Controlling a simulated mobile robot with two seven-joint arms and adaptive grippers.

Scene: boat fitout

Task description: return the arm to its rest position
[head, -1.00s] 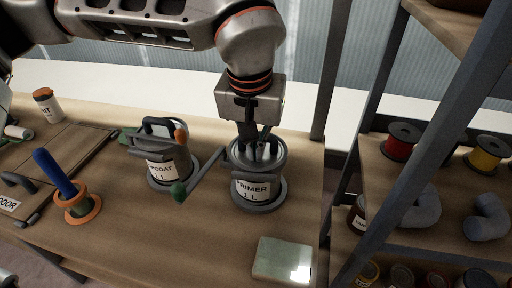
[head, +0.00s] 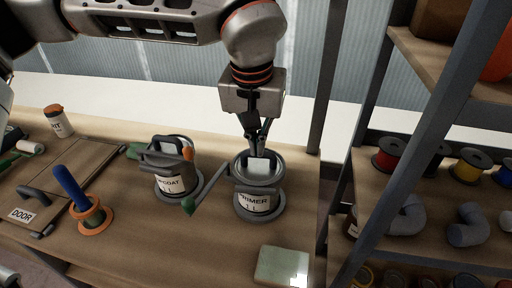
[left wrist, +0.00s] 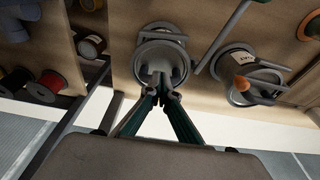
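My left gripper (head: 257,150) points down over the primer can (head: 254,202) on the workbench. Its two fingers converge, and their tips look close together. A pale square patch shows in the can's top just below the fingertips; I cannot tell whether the fingers touch it. In the left wrist view my left gripper (left wrist: 163,87) shows its fingertips over the open-looking round top of the primer can (left wrist: 162,48). My left arm reaches across the top of the head view. My right gripper is not in view.
A topcoat can (head: 171,183) with a handle stands close left of the primer can. A blue-handled tool (head: 70,188), a door panel (head: 66,165) and an orange-lidded jar (head: 58,122) are further left. A pale green block (head: 281,265) lies in front. A shelf post (head: 405,165) rises at right.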

